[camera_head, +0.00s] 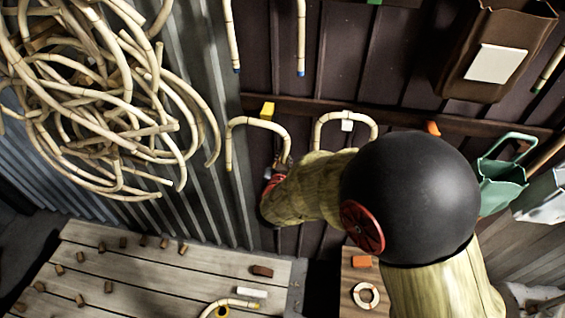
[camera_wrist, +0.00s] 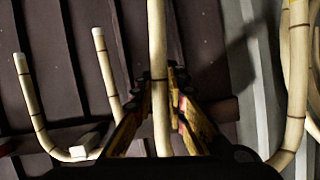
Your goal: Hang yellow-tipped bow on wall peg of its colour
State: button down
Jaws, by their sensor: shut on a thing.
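The yellow-tipped bow (camera_head: 250,121) is an upside-down U of pale rattan in front of the wall, its left end low. The yellow peg (camera_head: 267,109) shows just above its crown; I cannot tell whether they touch. My gripper (camera_head: 278,172) is shut on the bow's right leg. In the wrist view my gripper (camera_wrist: 160,105) has a finger on each side of that leg (camera_wrist: 159,45), and the other leg (camera_wrist: 297,75) stands at the right. My arm hides part of the wall.
A white-tipped bow (camera_head: 345,115) hangs over the white peg (camera_head: 347,125), close right. An orange peg (camera_head: 432,128) is farther right. Rattan coils (camera_head: 95,100) hang at left. A slatted table (camera_head: 150,270) below holds small blocks and a curved rattan piece (camera_head: 228,303). A green container (camera_head: 502,180) is at right.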

jog(key=shift+w+d, duration=0.3)
jog(key=shift+w, duration=0.25)
jog(key=r+b+x, duration=0.1)
jog(key=b+x, duration=0.1)
jog(key=x, duration=0.6)
jog(key=shift+w+d+r, duration=0.3)
jog(key=shift+w+r, duration=0.05)
jog(key=shift+w, duration=0.1)
jog(key=shift+f, duration=0.1)
jog(key=c, duration=1.7)
grip_release()
